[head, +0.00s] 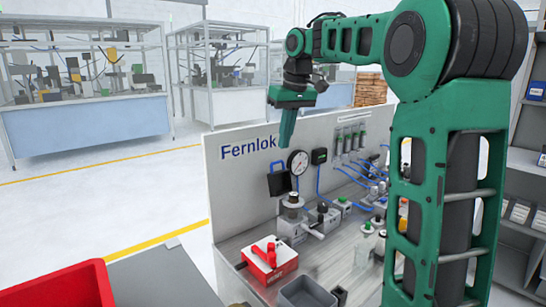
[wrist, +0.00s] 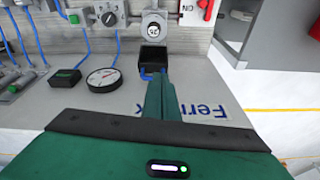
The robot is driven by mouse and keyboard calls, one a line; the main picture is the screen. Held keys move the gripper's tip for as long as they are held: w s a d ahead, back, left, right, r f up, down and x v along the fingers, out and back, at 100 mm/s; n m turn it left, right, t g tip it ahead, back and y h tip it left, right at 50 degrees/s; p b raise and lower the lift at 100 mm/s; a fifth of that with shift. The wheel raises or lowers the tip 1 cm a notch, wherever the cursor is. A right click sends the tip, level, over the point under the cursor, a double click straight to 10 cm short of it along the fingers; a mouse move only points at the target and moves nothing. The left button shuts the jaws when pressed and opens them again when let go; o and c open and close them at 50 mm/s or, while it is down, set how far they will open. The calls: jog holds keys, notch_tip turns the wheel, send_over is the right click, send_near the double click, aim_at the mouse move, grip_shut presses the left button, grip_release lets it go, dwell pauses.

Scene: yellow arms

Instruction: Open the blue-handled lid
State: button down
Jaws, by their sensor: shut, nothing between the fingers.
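The blue-handled lid (head: 279,184) is a small dark piece on the grey upright panel, below the Fernlok lettering and left of the round gauge. Its blue handle shows at its upper edge. In the wrist view the lid (wrist: 153,57) is a dark square just beyond my fingertips, with the blue handle partly beside and behind them. I cannot tell how far the lid stands open. My gripper (head: 287,140) is green, shut and empty, pointing down above the lid. In the wrist view my gripper (wrist: 160,82) has its fingers together and covers part of the panel.
A round gauge (head: 298,162) and a black display box (head: 319,156) are on the panel right of the lid. Blue hoses and fittings fill the right side. A red box (head: 270,260) and grey bin (head: 307,292) are on the bench. Open floor lies left of the panel.

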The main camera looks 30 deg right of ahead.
jog(key=w+r+n, duration=0.1)
jog(key=w+r, duration=0.1)
jog(key=w, duration=0.3)
jog(key=x, duration=0.9)
jog(key=shift+f, duration=0.15)
jog(key=shift+d, duration=0.15)
